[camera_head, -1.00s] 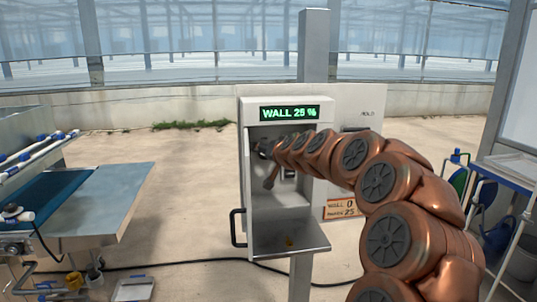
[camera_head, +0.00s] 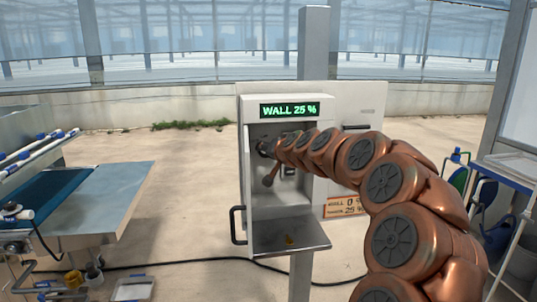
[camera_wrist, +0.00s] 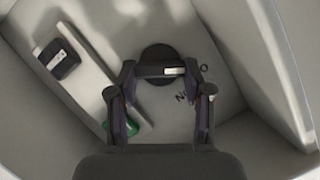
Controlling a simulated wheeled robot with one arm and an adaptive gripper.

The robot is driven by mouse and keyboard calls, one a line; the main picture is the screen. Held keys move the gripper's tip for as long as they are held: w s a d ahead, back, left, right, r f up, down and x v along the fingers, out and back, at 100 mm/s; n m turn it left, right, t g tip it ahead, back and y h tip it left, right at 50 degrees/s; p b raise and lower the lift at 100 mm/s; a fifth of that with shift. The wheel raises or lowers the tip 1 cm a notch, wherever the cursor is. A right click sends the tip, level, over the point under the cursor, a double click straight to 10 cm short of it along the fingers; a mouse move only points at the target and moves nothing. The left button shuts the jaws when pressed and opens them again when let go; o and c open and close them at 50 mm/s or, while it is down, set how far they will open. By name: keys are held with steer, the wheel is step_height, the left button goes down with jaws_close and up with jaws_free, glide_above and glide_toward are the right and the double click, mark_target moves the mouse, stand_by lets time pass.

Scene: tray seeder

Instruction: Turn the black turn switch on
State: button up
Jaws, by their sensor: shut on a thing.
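The black turn switch (camera_wrist: 158,60) is a round dark knob with a white mark on the back wall of an open grey control box (camera_head: 322,250). In the wrist view its white mark lies nearly level, on the right half of the knob. My gripper (camera_wrist: 160,72) is shut on the switch, one finger on each side. In the head view my arm reaches into the box from the right and hides the switch; the gripper (camera_head: 266,147) shows dark and small there. Pale-wall lettering beside the knob is partly covered by the right finger.
A dark rocker-like switch (camera_wrist: 60,58) and a green part (camera_wrist: 120,125) sit on a panel left of the knob. The box's side walls are close around my gripper. A green display (camera_head: 290,110) reads "WALL 25 %". A metal table (camera_head: 110,200) stands left.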

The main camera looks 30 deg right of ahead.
steer(key=shift+s+d+f+m+t+y+b, duration=0.15)
steer(key=shift+m+t+y+b, duration=0.4)
steer(key=shift+m+b, duration=0.9)
steer(key=shift+w+f+m+t+y+b, duration=0.1)
steer(key=shift+f+m+t+y+b, duration=0.15)
steer(key=shift+m+t+b, duration=0.9)
steer(key=shift+s+d+f+m+t+y+b, duration=0.15)
steer(key=shift+m+t+y+b, duration=0.2)
steer(key=shift+m+b, duration=1.45)
steer(key=shift+w, duration=0.1)
steer(key=o, duration=1.2)
steer(key=shift+c, duration=0.2)
steer(key=shift+r, duration=0.1)
